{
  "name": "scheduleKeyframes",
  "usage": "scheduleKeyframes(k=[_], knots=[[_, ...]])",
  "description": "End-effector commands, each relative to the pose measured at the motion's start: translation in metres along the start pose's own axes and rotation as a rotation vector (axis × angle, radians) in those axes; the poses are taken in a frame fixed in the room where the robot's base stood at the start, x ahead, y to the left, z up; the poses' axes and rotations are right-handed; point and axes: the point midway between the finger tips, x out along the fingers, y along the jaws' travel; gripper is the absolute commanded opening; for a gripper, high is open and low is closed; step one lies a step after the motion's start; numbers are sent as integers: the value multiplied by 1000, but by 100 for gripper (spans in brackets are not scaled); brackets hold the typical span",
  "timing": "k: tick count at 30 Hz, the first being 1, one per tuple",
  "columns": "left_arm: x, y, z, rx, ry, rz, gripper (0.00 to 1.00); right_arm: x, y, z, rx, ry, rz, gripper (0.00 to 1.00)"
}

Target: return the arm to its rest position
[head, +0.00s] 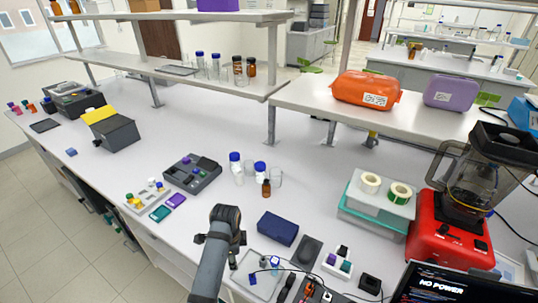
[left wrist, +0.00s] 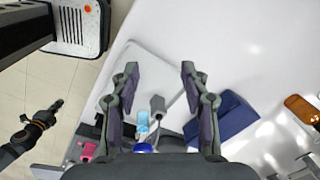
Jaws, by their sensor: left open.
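My left arm (head: 215,250) comes up from the lower edge of the head view, its elbow high over the bench front. Its gripper is not clear there. In the left wrist view my left gripper (left wrist: 158,75) is open, its two fingers apart with nothing between the tips. Beyond them lie a pale tray (left wrist: 165,62), a grey cylinder (left wrist: 158,103) and a navy box (left wrist: 225,115). What looks like my other arm (left wrist: 40,120) shows over the floor at the left of that view, its end too small to tell open or shut.
The navy box (head: 278,229) and white tray (head: 238,277) stand near the bench front. Capped bottles (head: 260,172) stand behind. A red blender (head: 450,235) and laptop (head: 460,285) are at the right. White bench top (head: 185,235) is clear left of my arm.

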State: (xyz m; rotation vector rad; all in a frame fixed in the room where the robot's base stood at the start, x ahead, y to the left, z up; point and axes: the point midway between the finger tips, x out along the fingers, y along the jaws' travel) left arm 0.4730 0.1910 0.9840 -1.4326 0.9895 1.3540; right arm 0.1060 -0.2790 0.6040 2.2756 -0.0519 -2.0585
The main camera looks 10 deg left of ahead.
Motion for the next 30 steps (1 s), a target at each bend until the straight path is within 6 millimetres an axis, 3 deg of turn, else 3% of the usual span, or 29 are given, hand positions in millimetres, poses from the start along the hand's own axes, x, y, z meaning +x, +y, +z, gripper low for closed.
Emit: scheduleKeyframes(k=[4,12,25,27,30], knots=[[4,15,16,-128,-5,-21,46,0,0,0,0,0,-1,0],[-10,74,68,-685,33,-136,46,0,-1,-1,0,2,-1,0],[-62,138,92,-1215,173,-203,46,0,-1,0,1,0,-1,0],[-30,132,91,-1214,159,-194,46,6,-1,-1,1,3,-1,0],[3,128,92,-1216,151,-188,46,11,-2,1,1,1,-1,0]])
